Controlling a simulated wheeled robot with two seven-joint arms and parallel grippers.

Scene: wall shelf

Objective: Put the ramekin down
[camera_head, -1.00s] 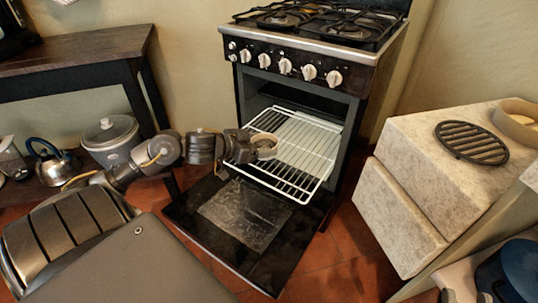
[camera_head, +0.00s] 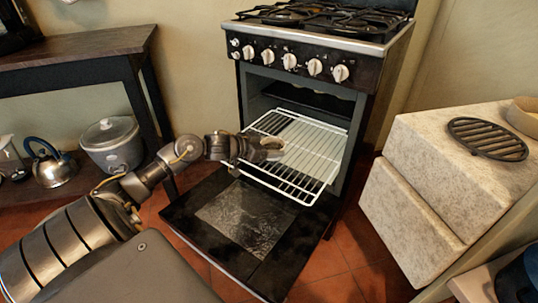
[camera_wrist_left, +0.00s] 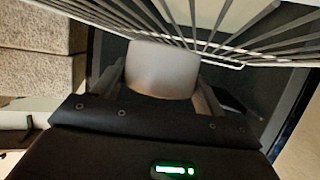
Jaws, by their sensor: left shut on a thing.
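The ramekin (camera_head: 273,150) is a small pale round dish, partly hidden by my gripper in the head view. It shows as a plain grey-white wall in the left wrist view (camera_wrist_left: 163,70). My left gripper (camera_head: 262,149) is shut on it, with a finger on each side in the wrist view. The gripper and ramekin are over the left part of the white wire oven rack (camera_head: 310,160), which is pulled out of the open oven. I cannot tell whether the ramekin touches the rack. My right gripper is not in view.
The black oven door (camera_head: 250,220) hangs open below the rack. The rack's right part is bare. A stone-look cabinet (camera_head: 425,190) stands at the right with a round black trivet (camera_head: 487,138). A dark side table (camera_head: 75,50), grey cooker (camera_head: 112,145) and kettle (camera_head: 52,168) are left.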

